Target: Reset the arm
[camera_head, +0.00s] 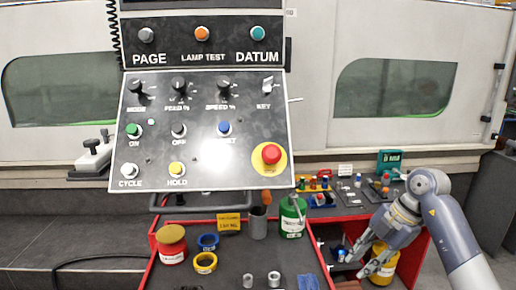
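My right arm comes in from the right edge. My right gripper (356,262) points down and to the left, over the right side of the red cart. Its fingers look spread apart, with nothing seen held between them. A yellow container (384,270) stands right beside the fingers, partly covered by them; I cannot tell whether they touch. My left gripper is not in view.
A control panel (200,130) fills the upper middle. Below it, a red-edged tray (230,265) holds a red container (172,245), a green container (292,217), tape rolls (205,262) and a grey cup (258,223). Small tools lie on a board (350,195) behind.

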